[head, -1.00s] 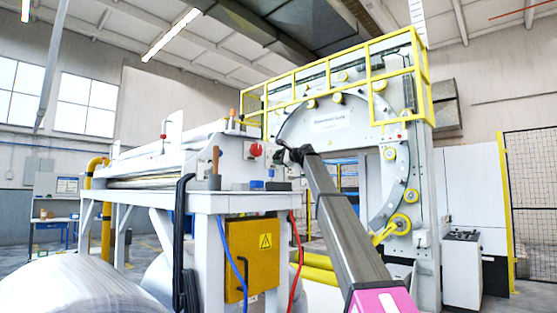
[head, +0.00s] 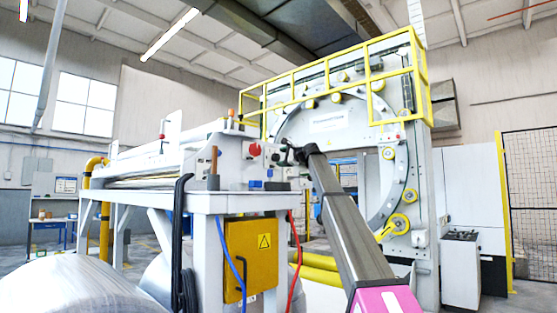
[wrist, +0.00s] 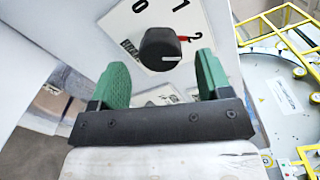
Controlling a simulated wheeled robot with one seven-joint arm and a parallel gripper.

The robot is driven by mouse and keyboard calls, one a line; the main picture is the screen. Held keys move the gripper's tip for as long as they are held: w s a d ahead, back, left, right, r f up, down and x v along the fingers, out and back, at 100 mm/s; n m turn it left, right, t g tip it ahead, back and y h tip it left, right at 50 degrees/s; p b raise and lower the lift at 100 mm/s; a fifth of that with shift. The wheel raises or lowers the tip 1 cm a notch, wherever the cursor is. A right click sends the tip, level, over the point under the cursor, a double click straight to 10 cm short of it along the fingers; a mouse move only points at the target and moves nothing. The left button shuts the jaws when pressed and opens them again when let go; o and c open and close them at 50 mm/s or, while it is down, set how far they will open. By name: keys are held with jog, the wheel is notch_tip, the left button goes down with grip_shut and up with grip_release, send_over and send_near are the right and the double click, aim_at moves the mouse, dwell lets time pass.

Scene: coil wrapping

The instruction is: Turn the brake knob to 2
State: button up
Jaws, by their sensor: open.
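The black brake knob (wrist: 160,48) shows in the wrist view on a white plate (wrist: 130,42) marked 0 and 1, with a small red mark and partly hidden dark lettering. I see no 2. My gripper (wrist: 162,59) is open, with its green fingers on either side of the knob and visible space at both sides. I cannot tell how far the fingers reach along it. In the head view my gripper (head: 286,154) is small, at the machine's end panel; the knob cannot be made out there.
A red button (head: 254,150) sits on the panel left of my gripper. A yellow box (head: 250,250) with blue and red cables is below. The large wrapping ring (head: 383,118) with yellow railings stands behind to the right.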

jog(key=v, duration=0.7)
jog(key=shift+d, duration=0.25)
jog(key=shift+s+d+f, duration=0.1)
jog(key=shift+s, duration=0.1)
